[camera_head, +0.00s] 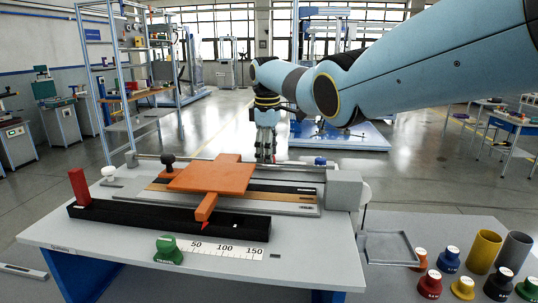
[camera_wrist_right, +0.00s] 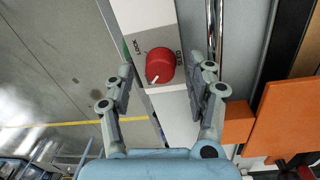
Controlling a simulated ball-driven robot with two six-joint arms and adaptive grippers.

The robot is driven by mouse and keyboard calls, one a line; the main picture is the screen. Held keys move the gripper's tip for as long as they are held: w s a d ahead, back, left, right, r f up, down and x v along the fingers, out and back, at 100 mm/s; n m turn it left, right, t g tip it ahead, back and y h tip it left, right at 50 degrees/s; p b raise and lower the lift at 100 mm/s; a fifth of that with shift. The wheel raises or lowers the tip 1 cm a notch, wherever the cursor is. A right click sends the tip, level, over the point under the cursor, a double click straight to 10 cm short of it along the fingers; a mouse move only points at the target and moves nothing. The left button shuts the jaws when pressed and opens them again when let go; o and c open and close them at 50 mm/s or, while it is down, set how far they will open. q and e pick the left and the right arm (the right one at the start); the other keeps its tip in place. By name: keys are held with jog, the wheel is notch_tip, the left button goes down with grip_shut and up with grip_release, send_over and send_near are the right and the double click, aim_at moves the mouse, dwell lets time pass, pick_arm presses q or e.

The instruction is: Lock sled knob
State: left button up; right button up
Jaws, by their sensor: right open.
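In the right wrist view a round red knob (camera_wrist_right: 160,65) sits on a pale block. LOCK is printed to its upper left; a second label on its right is hard to read. The knob's white mark points to the lower left. My right gripper (camera_wrist_right: 162,70) is open, with one finger on either side of the knob and visible gaps. In the head view my right gripper (camera_head: 265,156) points down at the back edge of the bench fixture; the red knob is hidden there. The orange sled (camera_head: 212,176) lies across the fixture. My left gripper is out of view.
A metal rail (camera_wrist_right: 216,30) runs close beside the right finger. Several coloured knobs and a grey tray (camera_head: 390,248) are at right.

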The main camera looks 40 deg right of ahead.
jog(key=shift+f, duration=0.55)
jog(key=c, duration=1.1)
jog(key=shift+c, duration=0.2)
